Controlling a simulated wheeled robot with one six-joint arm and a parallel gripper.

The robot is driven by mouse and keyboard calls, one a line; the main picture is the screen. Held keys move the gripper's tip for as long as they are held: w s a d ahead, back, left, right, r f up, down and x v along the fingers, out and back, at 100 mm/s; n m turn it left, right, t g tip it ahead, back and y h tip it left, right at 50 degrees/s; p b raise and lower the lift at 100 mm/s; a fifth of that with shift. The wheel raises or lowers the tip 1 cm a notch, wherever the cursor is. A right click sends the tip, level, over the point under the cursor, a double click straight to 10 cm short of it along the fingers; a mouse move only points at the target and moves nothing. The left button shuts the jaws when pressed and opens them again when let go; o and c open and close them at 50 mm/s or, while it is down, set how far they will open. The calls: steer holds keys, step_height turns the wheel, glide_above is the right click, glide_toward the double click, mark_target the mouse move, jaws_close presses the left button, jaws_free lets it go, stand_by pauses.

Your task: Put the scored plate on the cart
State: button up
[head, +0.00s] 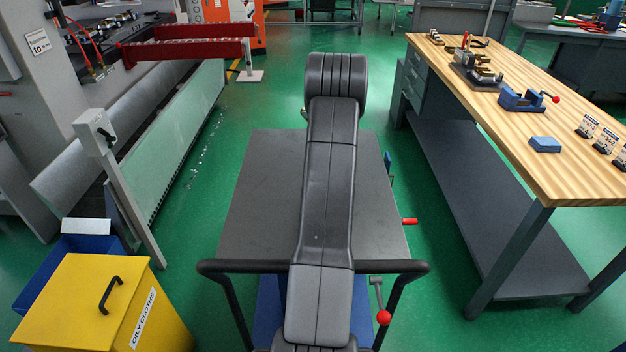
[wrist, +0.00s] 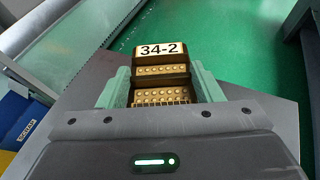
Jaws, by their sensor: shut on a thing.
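My gripper (wrist: 159,70) is shut on a brass-coloured stepped piece (wrist: 147,82) in the wrist view, with a pale green finger against each side. The piece has rows of round studs or holes and a white label reading "34-2". I cannot tell for sure that it is the scored plate. The cart (head: 250,200) stands in the middle of the head view, with a flat dark grey top and a black handle at the near end. My arm reaches over the cart and hides my gripper and the piece there. The visible cart top is bare.
A wooden-topped workbench (head: 530,165) with fixtures and a blue block (head: 545,144) stands on the right. A yellow oily-cloths bin (head: 85,300) and a blue bin (head: 75,245) are at lower left. A large machine (head: 50,100) lines the left.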

steer(key=shift+w+a+f, duration=0.3)
steer(key=shift+w+f, duration=0.05)
steer(key=shift+w, duration=0.05)
steer(key=shift+w+a+f, duration=0.1)
steer(key=shift+w+f, duration=0.05)
steer(key=shift+f, duration=0.2)
step_height(320, 180, down, 10)
steer(key=shift+r+p, duration=0.15)
steer(key=shift+p, duration=0.35)
steer(key=shift+h, duration=0.3)
steer(key=o, duration=1.8)
steer(key=b+v, duration=0.2)
steer(key=v, duration=1)
steer(key=shift+b, duration=0.35)
